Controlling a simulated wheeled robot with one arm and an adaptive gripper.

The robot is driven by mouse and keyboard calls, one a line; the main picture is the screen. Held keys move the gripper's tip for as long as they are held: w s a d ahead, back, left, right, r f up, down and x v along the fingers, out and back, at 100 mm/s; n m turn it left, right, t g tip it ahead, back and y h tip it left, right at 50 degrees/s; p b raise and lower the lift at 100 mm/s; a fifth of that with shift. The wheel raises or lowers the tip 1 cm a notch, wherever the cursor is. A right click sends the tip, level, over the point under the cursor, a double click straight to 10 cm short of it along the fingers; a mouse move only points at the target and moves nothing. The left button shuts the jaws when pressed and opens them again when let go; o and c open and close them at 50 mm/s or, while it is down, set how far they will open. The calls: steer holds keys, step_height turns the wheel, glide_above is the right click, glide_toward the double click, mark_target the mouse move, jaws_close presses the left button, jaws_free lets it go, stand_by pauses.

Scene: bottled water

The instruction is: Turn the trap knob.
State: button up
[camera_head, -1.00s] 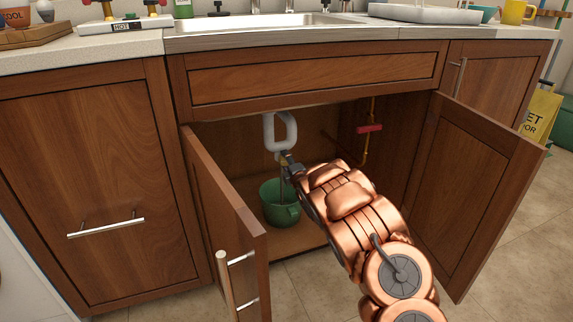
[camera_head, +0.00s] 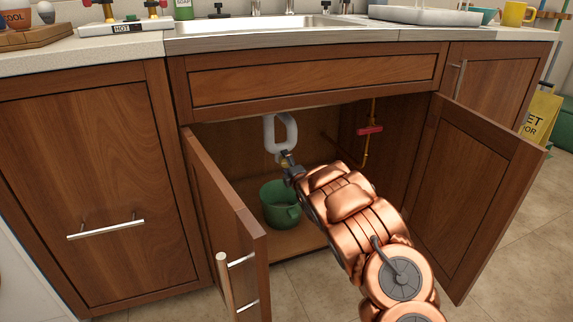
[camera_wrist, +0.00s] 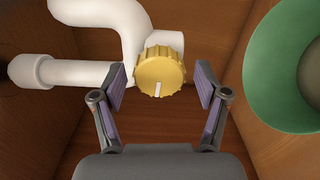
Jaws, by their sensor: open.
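The yellow ridged trap knob (camera_wrist: 161,71) is in the middle of the wrist view, with a pale mark on its face near the lower rim. It sits on the white trap pipe (camera_wrist: 120,18), which also shows under the sink in the head view (camera_head: 270,134). My gripper (camera_wrist: 160,82) is open and empty. One finger is on each side of the knob in the wrist view, with a visible gap on both sides. In the head view my gripper (camera_head: 287,160) is inside the cabinet, just below the pipe's bend.
A green bucket (camera_head: 281,205) stands on the cabinet floor below my gripper; its rim (camera_wrist: 258,90) fills the wrist view's right. The open left door (camera_head: 222,215) and right door (camera_head: 465,190) flank the opening. A red valve handle (camera_head: 369,130) is on a copper pipe at the back right.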

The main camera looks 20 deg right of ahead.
steer(key=s, duration=1.2)
stand_by(0.6)
steer(key=s+d+r+m+g+h+p, duration=0.2)
steer(key=s+r+m+g+h+p, duration=0.3)
steer(key=r+p, duration=0.7)
steer(key=s+d+r+m+g+p, duration=0.1)
steer(key=s+r+m+g+p, duration=0.2)
steer(key=s+r+m+p, duration=0.65)
steer(key=s+a+r+m+g+y+p, duration=0.1)
steer(key=s+a+r+g+p, duration=0.3)
steer(key=s+r+p, duration=0.5)
steer(key=s+a+r+m+g+y+p, duration=0.2)
steer(key=s+a+r+g+p, duration=0.2)
steer(key=s+a+r+p, duration=0.5)
steer(key=s+a+r+m+g+y+p, duration=0.1)
steer(key=s+a+r+p, duration=0.6)
steer(key=s+r, duration=0.9)
steer(key=s+g+y+p, duration=0.1)
steer(key=s+g+p, duration=0.1)
steer(key=s+p, duration=0.1)
steer(key=shift+s+r+m+g+p, duration=0.3)
steer(key=shift+s+r+m+g, duration=0.1)
steer(key=shift+s, duration=0.45)
steer(key=shift+a, duration=0.1)
